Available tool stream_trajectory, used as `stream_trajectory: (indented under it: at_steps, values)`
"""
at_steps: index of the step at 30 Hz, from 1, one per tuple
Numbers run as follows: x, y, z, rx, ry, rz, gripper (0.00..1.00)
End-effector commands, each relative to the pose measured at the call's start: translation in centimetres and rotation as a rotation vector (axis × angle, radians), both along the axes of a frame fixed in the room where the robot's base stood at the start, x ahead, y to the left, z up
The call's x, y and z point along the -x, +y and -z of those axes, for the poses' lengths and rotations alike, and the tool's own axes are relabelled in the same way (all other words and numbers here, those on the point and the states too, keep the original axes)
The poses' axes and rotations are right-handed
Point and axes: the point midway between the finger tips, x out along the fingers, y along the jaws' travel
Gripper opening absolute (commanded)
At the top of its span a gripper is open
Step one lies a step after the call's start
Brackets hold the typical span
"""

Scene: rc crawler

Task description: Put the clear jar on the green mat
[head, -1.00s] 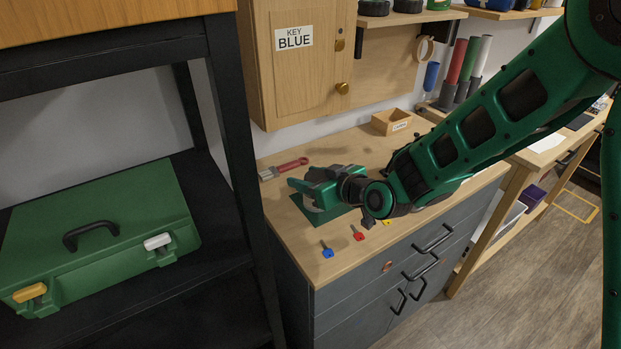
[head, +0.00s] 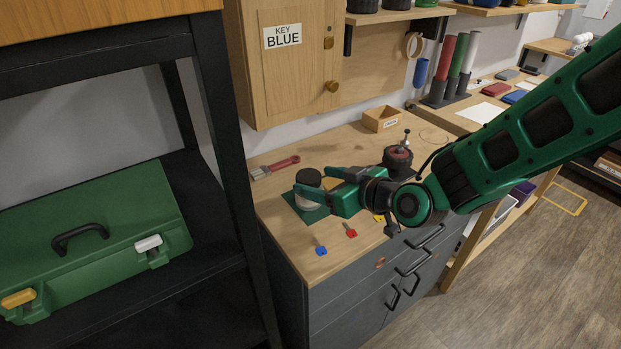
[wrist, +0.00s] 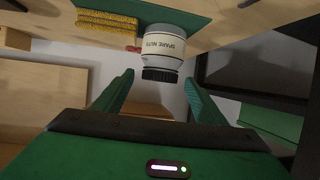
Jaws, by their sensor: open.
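The jar (head: 308,199) has a black lid and a pale body. It stands upright on the green mat (head: 289,198) on the wooden worktop. In the wrist view, which looks upside down, the jar (wrist: 165,45) has a "SPARE NUTS" label and its base meets the green mat (wrist: 150,9). My gripper (head: 312,181) is open beside the jar, with its fingers pointing left at it. In the wrist view the open fingertips (wrist: 159,77) lie either side of the lid in the picture. No finger clearly touches the jar. The gripper hides part of the mat.
A blue key (head: 320,249) and a red key (head: 349,231) lie in front. A dark round item with a red top (head: 398,158) stands to the right, close to my arm. A small wooden box (head: 382,119) is behind.

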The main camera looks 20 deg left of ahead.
Motion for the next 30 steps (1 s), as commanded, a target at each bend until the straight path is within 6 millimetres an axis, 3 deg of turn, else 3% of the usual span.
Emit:
stream_trajectory:
  at_steps: [3, 10, 18, 21, 23, 26, 30]
  values:
    - [0.9, -1.5, -0.8, -0.001, -0.002, 0.002, 0.65]
    - [1.9, -2.8, -1.4, -0.001, -0.001, 0.000, 0.65]
    - [1.9, -3.0, -1.5, 0.000, -0.001, 0.000, 0.65]
    - [1.4, -4.2, -1.4, 0.022, 0.008, 0.016, 0.65]
    - [0.7, -6.0, -1.2, 0.056, 0.028, 0.039, 0.65]
    - [-0.7, -11.3, -0.7, 0.145, 0.090, 0.115, 0.65]
    - [-1.5, -22.2, 0.2, 0.292, 0.246, 0.300, 0.65]
